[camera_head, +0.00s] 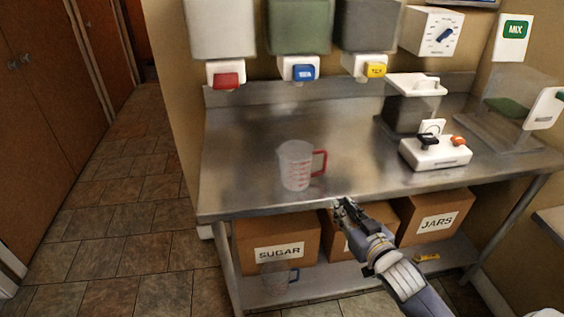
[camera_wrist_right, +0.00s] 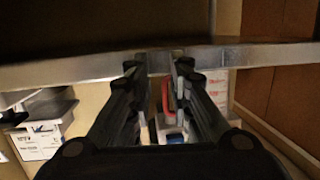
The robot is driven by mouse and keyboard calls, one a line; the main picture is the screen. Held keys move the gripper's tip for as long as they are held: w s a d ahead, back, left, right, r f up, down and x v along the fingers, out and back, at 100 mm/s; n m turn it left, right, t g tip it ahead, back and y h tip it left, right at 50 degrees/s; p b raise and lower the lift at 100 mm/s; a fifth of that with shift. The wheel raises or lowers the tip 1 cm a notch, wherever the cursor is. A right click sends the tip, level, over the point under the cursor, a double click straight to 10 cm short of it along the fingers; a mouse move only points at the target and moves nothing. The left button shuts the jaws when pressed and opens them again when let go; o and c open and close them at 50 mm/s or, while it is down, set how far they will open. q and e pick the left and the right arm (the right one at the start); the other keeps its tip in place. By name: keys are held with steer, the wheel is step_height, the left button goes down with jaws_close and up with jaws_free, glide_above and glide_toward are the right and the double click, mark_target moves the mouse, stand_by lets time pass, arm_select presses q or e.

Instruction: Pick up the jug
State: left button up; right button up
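The jug (camera_head: 296,166) is a clear measuring jug with red markings and a red handle on its right side. It stands upright on the steel table near the front edge in the head view. My right gripper (camera_head: 343,207) is at the table's front edge, to the right of and in front of the jug, apart from it. In the right wrist view, my right gripper (camera_wrist_right: 168,68) has a gap between its fingers. My left gripper is not in view.
The steel table (camera_head: 237,160) carries a white control box (camera_head: 435,153) and a grey bin (camera_head: 409,111) at right. Dispensers with red, blue and yellow levers hang above. Boxes, including the sugar box (camera_head: 277,238), and another clear jug with a blue handle (camera_head: 277,281) are below.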

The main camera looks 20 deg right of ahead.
steer(key=t, duration=0.2)
glide_toward(324, 169)
step_height(324, 169, up, 2)
steer(key=shift+n+y, duration=0.3)
steer(key=shift+y, duration=0.1)
steer(key=shift+w+d+f+p, duration=0.1)
steer(key=shift+w+d+p, duration=0.1)
steer(key=shift+w, duration=1.55)
steer(key=shift+w+d+p, duration=0.15)
steer(key=shift+w+p, duration=0.1)
steer(key=shift+w, duration=1.5)
steer(key=shift+w+d+f+p, duration=0.1)
steer(key=shift+w+d+p, duration=0.1)
steer(key=shift+w, duration=1.6)
jaws_close()
